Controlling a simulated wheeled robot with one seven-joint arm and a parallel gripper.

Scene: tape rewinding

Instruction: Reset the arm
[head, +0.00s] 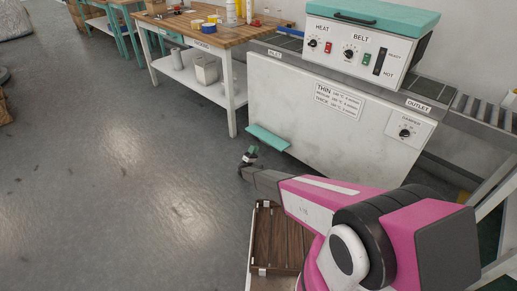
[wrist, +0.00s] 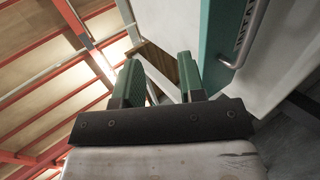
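My arm, pink, white and black, reaches out from the lower right in the head view. My gripper (head: 249,156) is at its far end, above the floor, just left of the white heat-and-belt machine (head: 300,112). It also shows in the wrist view (wrist: 161,78), where its two green-padded fingers stand apart with a gap between them. Nothing shows between the fingers. The wrist view looks upward past the fingers.
A wooden workbench (head: 205,40) with tape rolls stands behind left. A brown slatted crate (head: 276,240) is below my arm. The grey floor (head: 110,170) at left is clear.

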